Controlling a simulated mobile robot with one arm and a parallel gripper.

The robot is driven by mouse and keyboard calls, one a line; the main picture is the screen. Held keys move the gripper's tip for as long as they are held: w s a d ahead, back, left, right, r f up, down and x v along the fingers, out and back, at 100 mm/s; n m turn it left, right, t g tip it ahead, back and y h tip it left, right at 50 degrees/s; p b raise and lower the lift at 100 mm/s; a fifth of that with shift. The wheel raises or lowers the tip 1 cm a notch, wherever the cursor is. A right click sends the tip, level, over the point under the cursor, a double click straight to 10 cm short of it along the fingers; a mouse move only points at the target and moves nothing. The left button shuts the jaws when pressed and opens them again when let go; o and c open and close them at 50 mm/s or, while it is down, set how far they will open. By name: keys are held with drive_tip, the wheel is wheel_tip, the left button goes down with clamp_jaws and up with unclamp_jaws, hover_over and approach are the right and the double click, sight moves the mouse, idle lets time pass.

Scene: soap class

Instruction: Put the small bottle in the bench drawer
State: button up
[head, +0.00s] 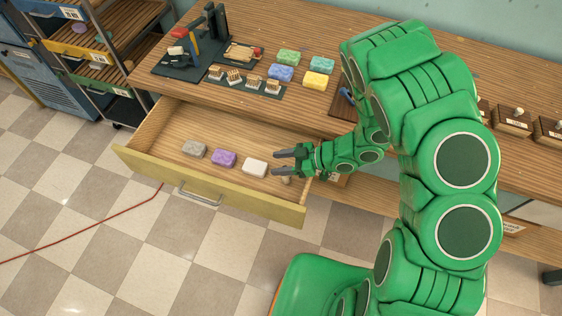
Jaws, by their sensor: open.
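The bench drawer (205,184) is pulled out, its yellow front with a metal handle facing the floor. My gripper (279,163) is over the right end of the drawer, its two dark fingers apart and pointing left. Nothing shows between the fingers. A small pale object (286,180), which looks like the small bottle, is at the drawer's right end just below my gripper in the picture. It is partly hidden, and I cannot tell whether it stands or lies.
A grey bar (194,149), a purple bar (224,158) and a white bar (254,167) lie in the drawer. On the bench (310,20) are colored bars, a black stand (205,45) and wooden boxes (513,122). A shelf rack (110,50) stands at left. A red cable (85,228) crosses the floor.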

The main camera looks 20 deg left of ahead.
drive_tip(key=shift+r, duration=0.5)
drive_tip(key=shift+w+d+r, duration=0.1)
drive_tip(key=shift+d+r, duration=0.1)
drive_tip(key=v, duration=1.1)
drive_tip(key=shift+d, duration=0.25)
drive_tip(key=shift+r, duration=0.1)
